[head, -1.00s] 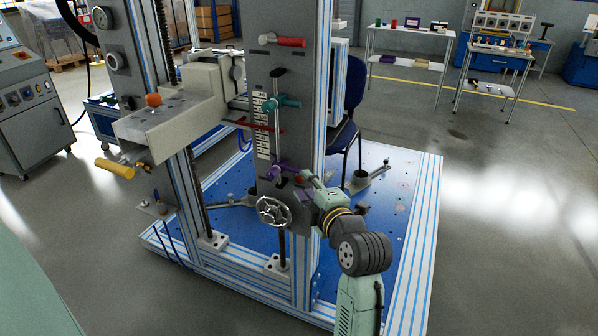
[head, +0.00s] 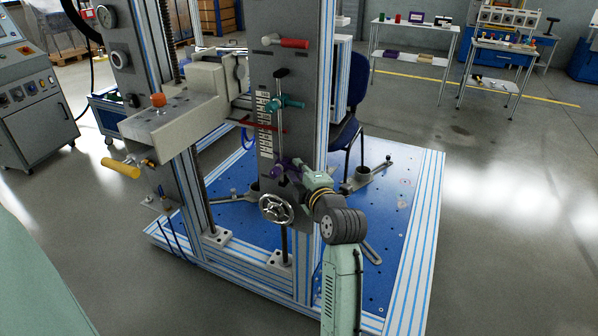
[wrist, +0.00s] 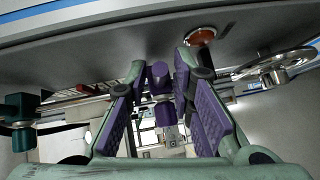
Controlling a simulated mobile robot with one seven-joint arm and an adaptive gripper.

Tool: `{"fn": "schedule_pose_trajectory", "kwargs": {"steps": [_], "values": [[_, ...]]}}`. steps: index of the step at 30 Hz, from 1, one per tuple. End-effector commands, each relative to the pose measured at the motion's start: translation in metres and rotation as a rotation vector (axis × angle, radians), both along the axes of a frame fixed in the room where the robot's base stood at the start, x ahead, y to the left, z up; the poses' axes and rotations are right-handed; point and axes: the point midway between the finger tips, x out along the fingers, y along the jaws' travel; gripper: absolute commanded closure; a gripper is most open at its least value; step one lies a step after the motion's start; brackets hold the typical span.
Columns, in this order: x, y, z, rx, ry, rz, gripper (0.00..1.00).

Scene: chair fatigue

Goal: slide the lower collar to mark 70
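The lower collar (head: 279,169) is purple and sits on the vertical rod of the grey upright, near the bottom of the white mark scale (head: 264,140). The marks are too small to read. In the wrist view, the purple collar's knob (wrist: 160,82) lies between my fingertips, with a small gap on each side. My gripper (wrist: 160,92) is open around it, its purple-padded fingers apart. In the head view my gripper (head: 299,172) reaches the collar from the right and partly hides it. The teal upper collar (head: 285,103) is higher on the same rod.
A silver handwheel (head: 276,208) sits just below the lower collar; it also shows in the wrist view (wrist: 275,67). A red pointer (head: 266,127) crosses the scale between the collars. A red-handled lever (head: 292,43) is above. The upright stands close beside my gripper.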

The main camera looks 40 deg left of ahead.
Motion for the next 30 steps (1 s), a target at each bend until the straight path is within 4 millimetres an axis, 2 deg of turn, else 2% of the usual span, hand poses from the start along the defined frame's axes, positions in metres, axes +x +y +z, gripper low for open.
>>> {"fn": "schedule_pose_trajectory", "kwargs": {"steps": [9,27,30], "values": [[0.000,0.000,0.000,0.000,0.000,0.000,1.00],[0.000,0.000,0.000,0.000,0.000,0.000,1.00],[0.000,0.000,0.010,0.001,-0.003,0.000,1.00]]}}
